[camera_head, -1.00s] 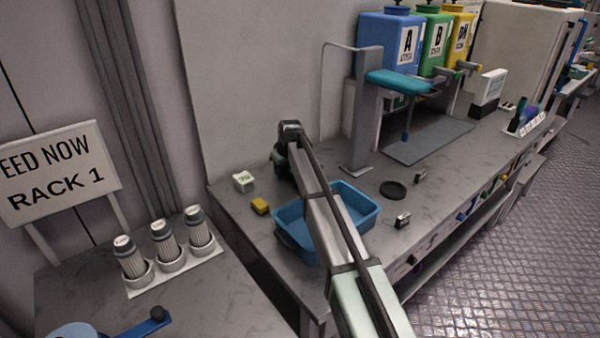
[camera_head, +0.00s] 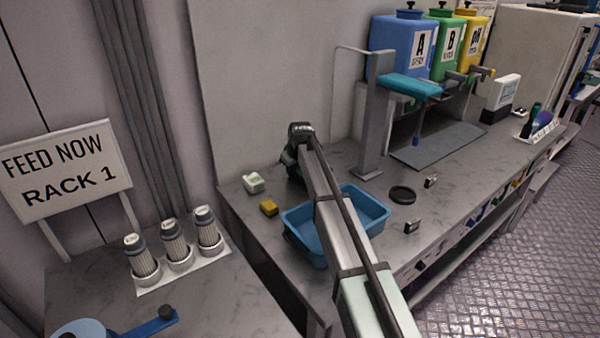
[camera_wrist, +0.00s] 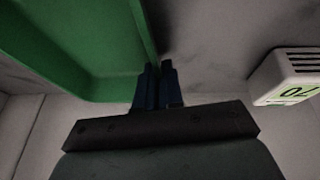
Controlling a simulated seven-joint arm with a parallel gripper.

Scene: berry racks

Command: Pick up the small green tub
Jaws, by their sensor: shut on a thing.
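The small green tub (camera_wrist: 95,62) fills the upper left of the wrist view, close to the camera. My gripper (camera_wrist: 158,70) is shut on the tub's wall, with one dark blue finger inside the tub and the other outside. In the head view my arm reaches past the blue tub to the back of the bench. I cannot tell whether the tub touches the bench.
A white box with a green label (camera_wrist: 292,78) stands right of my gripper; it also shows in the head view (camera_head: 253,183). A yellow block (camera_head: 269,207) and a blue tub (camera_head: 371,207) are nearby. A black disc (camera_head: 402,195) lies right of it. The wall is close behind.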

